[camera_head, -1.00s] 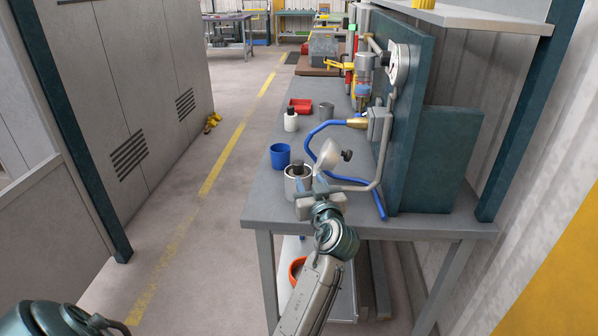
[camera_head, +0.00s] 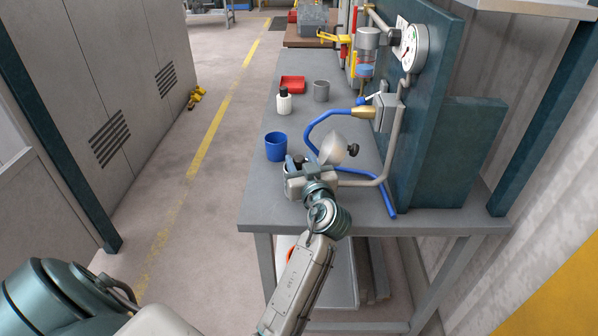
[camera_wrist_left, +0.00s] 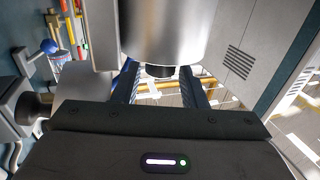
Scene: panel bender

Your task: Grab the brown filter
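My left gripper (camera_head: 299,168) is at the near end of the grey workbench, over a silver metal cylinder. Its two fingers (camera_wrist_left: 161,85) stand apart in the left wrist view, with a gap between them. A dark stub (camera_wrist_left: 159,71) sticks out of the silver cylinder (camera_wrist_left: 160,30) and shows between the fingers; contact cannot be told. The cylinder is largely covered by the gripper in the head view. No clearly brown filter can be made out; I cannot tell whether the dark stub is it. My right gripper is not in view.
On the bench (camera_head: 261,190) are a blue cup (camera_head: 275,147), a white bottle (camera_head: 284,102), a grey cup (camera_head: 321,91) and a red tray (camera_head: 292,84). A pale cone (camera_head: 335,148), blue hose (camera_head: 318,122) and teal panel (camera_head: 437,100) stand close on the right.

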